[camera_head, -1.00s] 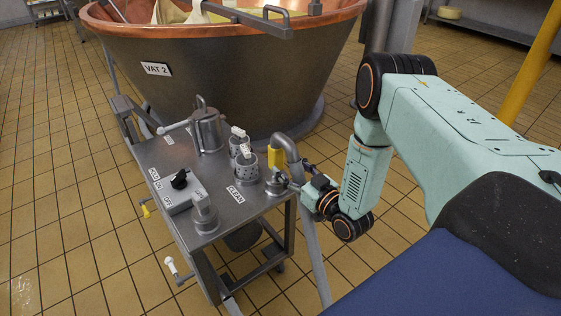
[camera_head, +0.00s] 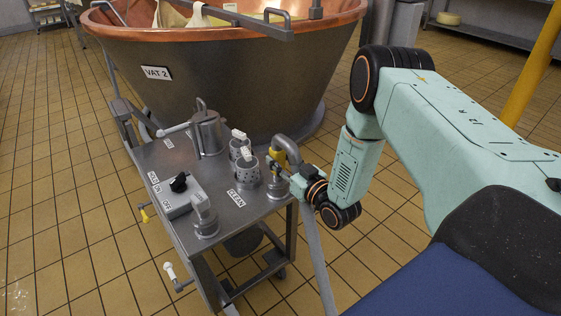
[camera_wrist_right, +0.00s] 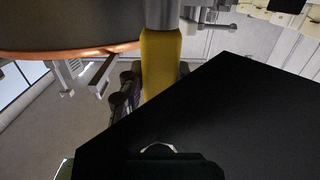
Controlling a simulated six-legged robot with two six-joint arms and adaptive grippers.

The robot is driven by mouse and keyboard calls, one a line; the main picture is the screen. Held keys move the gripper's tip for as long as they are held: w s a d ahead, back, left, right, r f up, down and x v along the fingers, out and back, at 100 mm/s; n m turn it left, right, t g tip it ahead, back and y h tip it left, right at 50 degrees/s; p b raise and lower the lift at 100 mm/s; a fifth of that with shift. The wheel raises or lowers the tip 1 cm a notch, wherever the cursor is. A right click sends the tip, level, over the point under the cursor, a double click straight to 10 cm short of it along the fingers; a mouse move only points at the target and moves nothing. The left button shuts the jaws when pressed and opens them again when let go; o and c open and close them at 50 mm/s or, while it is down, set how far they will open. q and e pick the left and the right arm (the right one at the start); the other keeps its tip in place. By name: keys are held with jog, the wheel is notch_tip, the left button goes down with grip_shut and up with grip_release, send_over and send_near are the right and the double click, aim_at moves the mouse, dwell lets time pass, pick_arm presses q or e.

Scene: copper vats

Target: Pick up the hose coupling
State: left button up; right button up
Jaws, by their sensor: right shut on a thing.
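The hose coupling (camera_head: 277,156) is a yellow sleeve on the end of a bent grey hose, at the right end of the steel cart. My right gripper (camera_head: 281,171) is at the coupling from the right and is shut on it, with the fingers covering part of the yellow. In the right wrist view the yellow coupling (camera_wrist_right: 160,62) stands between the fingers, with grey pipe above it. A dark block hides the lower right of that view. The coupling is just above a short steel fitting (camera_head: 275,189) on the cart top. My left gripper is not in view.
The cart top (camera_head: 222,187) carries a lidded pot (camera_head: 206,132), two perforated cups (camera_head: 247,171), an elbow fitting (camera_head: 204,216) and a switch box (camera_head: 178,196). The copper-rimmed vat (camera_head: 225,75) stands behind. Tiled floor is open on the left.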

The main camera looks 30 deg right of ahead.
aim_at(281, 134)
grip_shut()
jog(key=shift+r, duration=0.1)
notch_tip(281, 134, up, 10)
jog(key=p, duration=0.5)
jog(key=shift+r, duration=0.15)
dwell(0.3)
jog(key=shift+r+p, duration=3.1)
